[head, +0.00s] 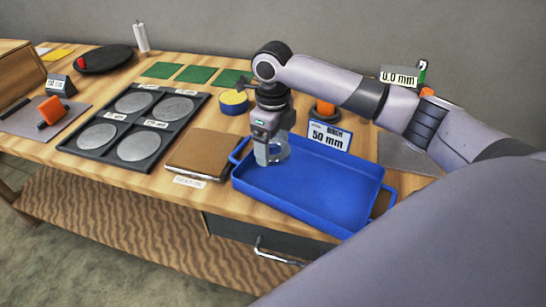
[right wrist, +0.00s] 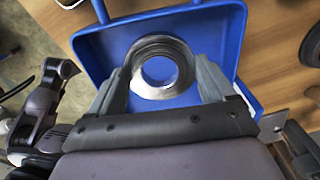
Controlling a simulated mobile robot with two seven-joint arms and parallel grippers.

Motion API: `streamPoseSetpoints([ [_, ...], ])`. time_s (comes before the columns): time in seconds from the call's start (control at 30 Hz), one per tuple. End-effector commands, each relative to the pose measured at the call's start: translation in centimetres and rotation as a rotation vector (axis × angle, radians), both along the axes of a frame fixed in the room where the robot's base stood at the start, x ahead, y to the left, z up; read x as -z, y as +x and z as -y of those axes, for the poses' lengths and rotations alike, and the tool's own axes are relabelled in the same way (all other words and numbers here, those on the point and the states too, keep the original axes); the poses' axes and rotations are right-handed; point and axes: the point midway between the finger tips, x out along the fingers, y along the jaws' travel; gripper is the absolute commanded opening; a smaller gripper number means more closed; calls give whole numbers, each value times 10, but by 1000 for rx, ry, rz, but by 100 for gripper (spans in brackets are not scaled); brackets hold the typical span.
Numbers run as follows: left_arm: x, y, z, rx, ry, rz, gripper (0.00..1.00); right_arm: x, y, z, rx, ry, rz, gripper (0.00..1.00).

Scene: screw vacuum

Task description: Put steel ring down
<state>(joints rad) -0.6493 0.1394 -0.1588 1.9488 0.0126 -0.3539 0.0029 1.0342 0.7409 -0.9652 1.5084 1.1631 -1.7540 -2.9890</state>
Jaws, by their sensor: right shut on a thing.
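The steel ring (right wrist: 140,88) is a shiny metal ring with a round hole, seen between the fingers in the right wrist view. My right gripper (head: 268,158) is shut on it; its fingers also show in the right wrist view (right wrist: 162,90). In the head view the gripper is over the left part of the blue tray (head: 325,205). The ring is mostly hidden by the gripper there. I cannot tell whether the ring touches the tray floor. The tray looks otherwise empty. My left gripper is not in view in the head view.
A "50 mm" sign (head: 329,136) stands behind the tray. A brown pad (head: 202,152) lies left of the tray, beside a dark rack (head: 78,148) with several grey discs. A drawer handle (head: 277,256) is below the table edge.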

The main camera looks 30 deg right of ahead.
Motion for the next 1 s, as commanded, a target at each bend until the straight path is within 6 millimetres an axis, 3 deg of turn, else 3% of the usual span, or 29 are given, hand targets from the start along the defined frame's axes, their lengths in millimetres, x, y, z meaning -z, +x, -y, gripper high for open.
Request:
streamPoseSetpoints([
  [0.17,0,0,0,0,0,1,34,10,0,-1,-1,1,0,30],
  [0.4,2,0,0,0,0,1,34,43,0,0,0,1,0,30],
  [0.77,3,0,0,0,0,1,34,48,1,0,0,2,4,30],
  [0.8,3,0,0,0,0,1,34,49,0,0,0,0,1,86],
  [0.87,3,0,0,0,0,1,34,49,0,0,0,0,1,100],
  [1.0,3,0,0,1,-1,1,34,49,0,0,0,0,1,100],
])
